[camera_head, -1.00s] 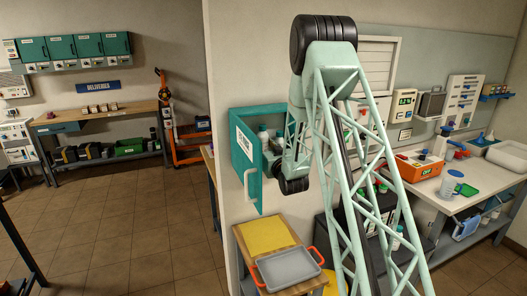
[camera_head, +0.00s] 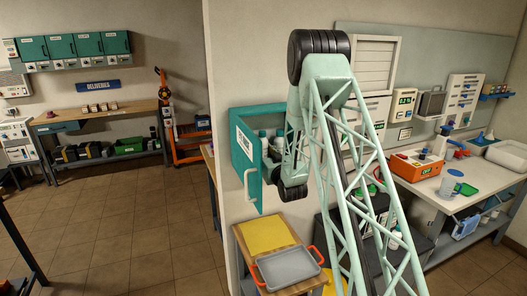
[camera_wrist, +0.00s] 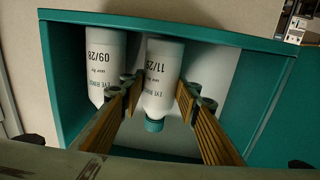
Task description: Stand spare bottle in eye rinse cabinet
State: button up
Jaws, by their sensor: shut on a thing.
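The teal eye rinse cabinet (camera_head: 262,110) hangs on the wall, its door (camera_head: 246,160) swung open to the left. The gripper is shut on that bottle. A second white bottle marked 09/28 (camera_wrist: 104,62) stands beside it, left in this view, near the side wall. Lettering reads upside down here. Whether the held bottle's base touches the shelf cannot be told. In the head view my arm hides the gripper.
Below the cabinet, a wooden stand carries a yellow pad (camera_head: 264,235) and a grey tray with orange handles (camera_head: 288,266). The floor at left is clear.

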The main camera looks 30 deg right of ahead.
jog(key=shift+f, duration=0.2)
dwell(0.4)
jog(key=o, duration=0.8)
jog(key=shift+r, duration=0.15)
jog(key=shift+s, duration=0.35)
jog(key=s, duration=0.3)
jog(key=s+a+b, duration=0.1)
jog(key=s, duration=0.7)
jog(key=shift+s+a, duration=0.1)
jog(key=shift+a, duration=0.3)
